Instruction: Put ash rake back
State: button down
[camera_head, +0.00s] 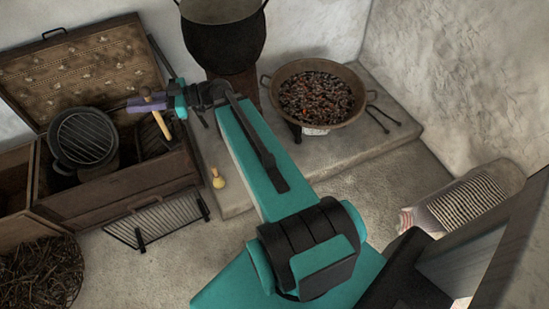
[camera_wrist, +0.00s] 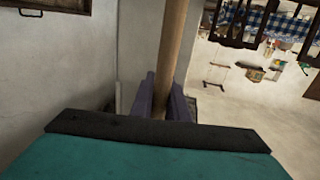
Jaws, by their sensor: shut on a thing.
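In the head view, my purple gripper (camera_head: 140,104) is above the right part of an open wooden chest. In the wrist view, my gripper (camera_wrist: 161,103) is shut on a round wooden handle (camera_wrist: 174,48), which I take to be the ash rake's. The handle runs up and away between the fingers to the top edge of that view. In the head view, a short pale wooden length (camera_head: 158,119) shows beside the gripper. The rake's head is not clearly seen, and I cannot tell whether it touches anything.
The open chest (camera_head: 120,188) holds a round dark grill pan (camera_head: 84,138). Right of it, a stone ledge (camera_head: 335,150) bears a pan of glowing coals (camera_head: 316,93) and a black pot (camera_head: 222,36). A wire rack (camera_head: 155,218) and a basket (camera_head: 40,275) are in front.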

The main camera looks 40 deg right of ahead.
jog(key=shift+d, duration=0.2)
jog(key=s+d+f+m+t+h+b, duration=0.1)
jog(key=d+f+m+t+h+b, duration=0.35)
jog(key=d+f+b, duration=1.8)
jog(key=s+d+f+m+t+h+b, duration=0.1)
jog(key=s+d+f+b, duration=0.3)
jog(key=d+f, duration=0.4)
jog(key=s+d+f+m+t+h+b, duration=0.1)
jog(key=s+d+f+h+b, duration=0.2)
jog(key=d+f, duration=0.5)
jog(key=s+d+f+m+t+h+b, duration=0.1)
jog(key=s+d+f+b, duration=0.5)
jog(key=f, duration=1.6)
jog(key=shift+d+f+m+h, duration=0.4)
jog(key=shift+d+m+h, duration=0.15)
jog(key=shift+d+h, duration=0.3)
jog(key=shift+d, duration=0.15)
